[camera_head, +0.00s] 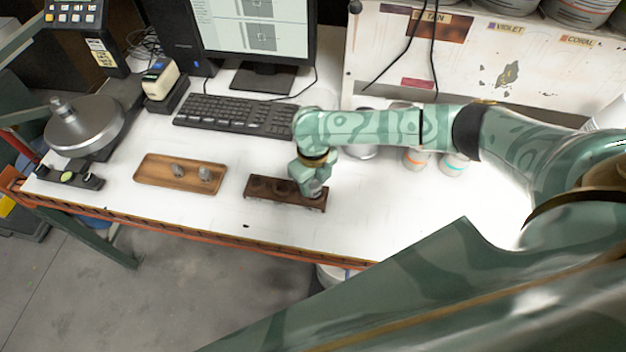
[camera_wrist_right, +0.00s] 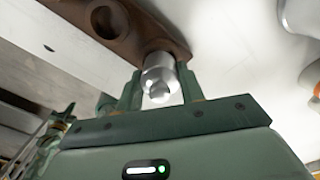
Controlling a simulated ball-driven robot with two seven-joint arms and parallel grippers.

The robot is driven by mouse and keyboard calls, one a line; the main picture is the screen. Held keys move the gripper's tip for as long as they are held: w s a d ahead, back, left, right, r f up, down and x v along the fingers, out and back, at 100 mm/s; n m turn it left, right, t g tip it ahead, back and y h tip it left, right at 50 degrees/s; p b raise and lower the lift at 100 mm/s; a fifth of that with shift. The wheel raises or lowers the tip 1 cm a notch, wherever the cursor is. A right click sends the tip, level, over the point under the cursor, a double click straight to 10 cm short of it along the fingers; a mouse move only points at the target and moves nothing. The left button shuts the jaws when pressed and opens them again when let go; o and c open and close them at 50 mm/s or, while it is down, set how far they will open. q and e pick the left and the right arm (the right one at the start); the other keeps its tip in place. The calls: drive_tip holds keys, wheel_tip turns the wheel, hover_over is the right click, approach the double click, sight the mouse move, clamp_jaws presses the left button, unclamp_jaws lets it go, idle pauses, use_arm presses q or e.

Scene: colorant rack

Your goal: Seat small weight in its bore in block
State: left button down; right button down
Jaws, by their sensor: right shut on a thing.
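The dark brown block (camera_head: 262,188) lies on the white table in the middle of the head view, with round bores along its top. It also shows in the wrist view (camera_wrist_right: 137,40), with one open bore at its upper left. My right gripper (camera_head: 316,192) is at the block's right end, pointing down. In the wrist view the gripper (camera_wrist_right: 158,92) is shut on the small silvery weight (camera_wrist_right: 159,75). The weight's far end meets the end of the block; whether it is inside a bore is hidden. My left gripper is not in view.
A wooden tray (camera_head: 150,178) with two grey weights (camera_head: 204,174) lies left of the block. A keyboard (camera_head: 235,113) is behind, and a round-pan balance (camera_head: 84,125) is far left. Small jars (camera_head: 453,165) stand behind my right arm. The table between tray and block is clear.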

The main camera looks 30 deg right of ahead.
drive_tip(key=shift+r, duration=0.1)
drive_tip(key=shift+f+b, duration=0.55)
drive_tip(key=shift+f, duration=0.4)
idle(0.4)
drive_tip(key=shift+r, duration=0.15)
drive_tip(key=shift+r+p, duration=0.8)
drive_tip(key=shift+p, duration=0.25)
drive_tip(key=shift+a, duration=0.1)
drive_tip(key=shift+f+b, duration=0.45)
drive_tip(key=shift+f, duration=0.5)
idle(0.4)
drive_tip(key=shift+r, duration=0.1)
